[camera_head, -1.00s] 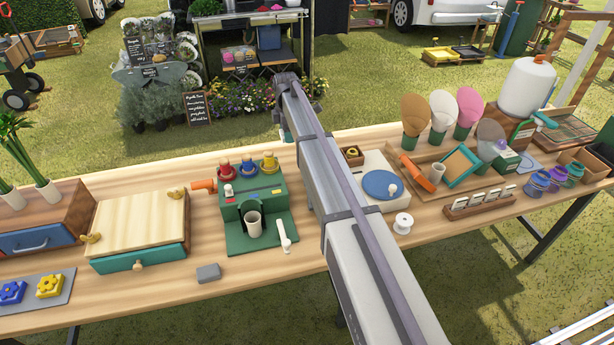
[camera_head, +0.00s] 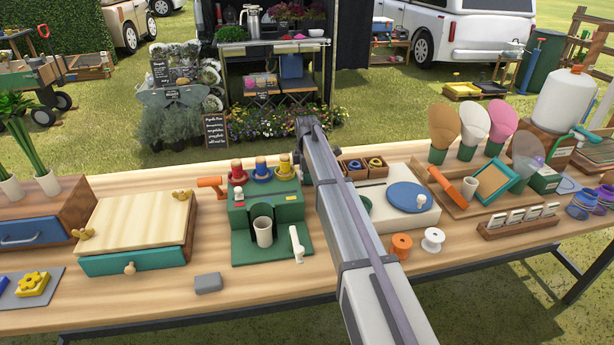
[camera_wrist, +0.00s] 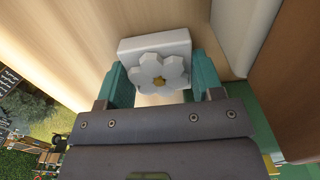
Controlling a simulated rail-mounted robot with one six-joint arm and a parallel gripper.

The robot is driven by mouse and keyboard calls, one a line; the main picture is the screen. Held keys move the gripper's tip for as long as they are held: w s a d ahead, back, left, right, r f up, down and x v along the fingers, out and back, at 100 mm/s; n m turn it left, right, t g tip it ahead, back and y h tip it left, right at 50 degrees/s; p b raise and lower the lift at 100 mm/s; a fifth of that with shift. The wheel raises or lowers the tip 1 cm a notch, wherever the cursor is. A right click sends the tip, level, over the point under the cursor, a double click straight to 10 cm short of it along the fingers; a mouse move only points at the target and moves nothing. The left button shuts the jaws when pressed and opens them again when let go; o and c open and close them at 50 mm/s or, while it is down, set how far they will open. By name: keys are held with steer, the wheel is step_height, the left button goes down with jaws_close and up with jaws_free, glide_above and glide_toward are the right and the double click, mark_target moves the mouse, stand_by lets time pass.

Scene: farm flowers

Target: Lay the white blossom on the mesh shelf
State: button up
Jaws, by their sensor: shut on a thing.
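The white blossom (camera_wrist: 150,46) is a white block with a raised pale flower and a yellow centre, seen in the wrist view. My gripper (camera_wrist: 157,72) is shut on it, with a teal finger at each side. A pale wooden surface lies behind the block; I cannot tell the gap. In the head view my arm hides the gripper and the blossom. I cannot make out the mesh shelf for certain.
A green machine (camera_head: 268,212) stands left of my arm, and a drawer box (camera_head: 135,232) further left. A white unit with a blue disc (camera_head: 407,196), spools (camera_head: 432,240) and a tray with a teal frame (camera_head: 497,181) stand right. The front table strip by the grey block (camera_head: 208,283) is mostly clear.

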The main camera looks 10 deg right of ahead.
steer(key=o, duration=0.9)
steer(key=shift+f, duration=0.1)
step_height(320, 180, up, 13)
steer(key=p, duration=1.2)
steer(key=shift+f+p, duration=0.2)
steer(key=shift+p, duration=0.1)
steer(key=shift+o, duration=0.5)
steer(key=shift+f, duration=0.15)
